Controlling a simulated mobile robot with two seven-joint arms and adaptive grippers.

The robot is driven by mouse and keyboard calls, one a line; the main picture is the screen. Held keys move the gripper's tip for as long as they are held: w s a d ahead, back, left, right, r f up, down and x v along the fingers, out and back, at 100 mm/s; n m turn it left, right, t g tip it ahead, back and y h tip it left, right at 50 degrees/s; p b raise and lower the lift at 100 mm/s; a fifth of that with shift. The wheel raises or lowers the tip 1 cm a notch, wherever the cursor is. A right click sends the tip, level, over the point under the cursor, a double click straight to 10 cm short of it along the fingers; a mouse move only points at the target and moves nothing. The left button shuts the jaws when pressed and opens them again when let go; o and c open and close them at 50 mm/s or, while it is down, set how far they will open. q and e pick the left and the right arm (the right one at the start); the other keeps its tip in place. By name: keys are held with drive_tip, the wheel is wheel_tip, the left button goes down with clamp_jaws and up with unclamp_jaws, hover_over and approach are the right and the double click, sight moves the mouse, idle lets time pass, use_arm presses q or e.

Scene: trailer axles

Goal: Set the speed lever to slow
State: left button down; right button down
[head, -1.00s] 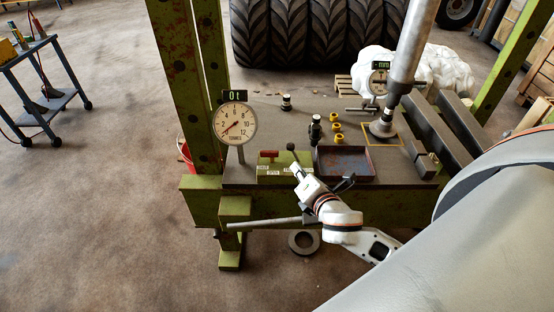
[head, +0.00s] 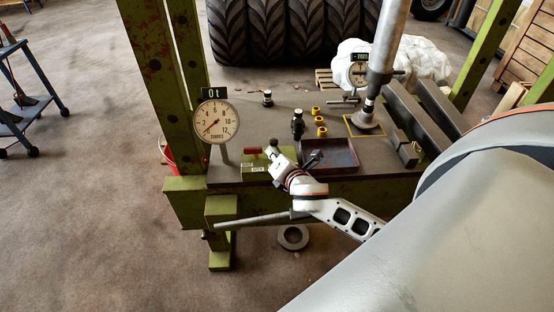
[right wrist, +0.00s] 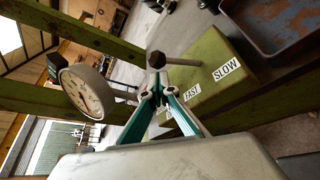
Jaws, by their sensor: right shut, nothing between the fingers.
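The speed lever is a thin rod with a dark knob (head: 273,143) on the green control box (head: 252,166). In the right wrist view the knob (right wrist: 156,59) stands out from the box on its rod. I cannot tell which label the lever leans to. My right gripper (head: 276,157) is shut and empty, close beside the lever. In the right wrist view its teal fingertips (right wrist: 155,92) are just below the knob; contact is unclear. My left gripper is out of view.
A red-handled lever (head: 252,150) stands left on the same box. A dark tray (head: 330,156) sits right of it, with a dark bottle-like part (head: 298,125) behind. The dial gauge (head: 217,122) stands at the left by the green press post (head: 163,80).

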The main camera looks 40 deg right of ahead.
drive_tip(key=shift+x, duration=0.95)
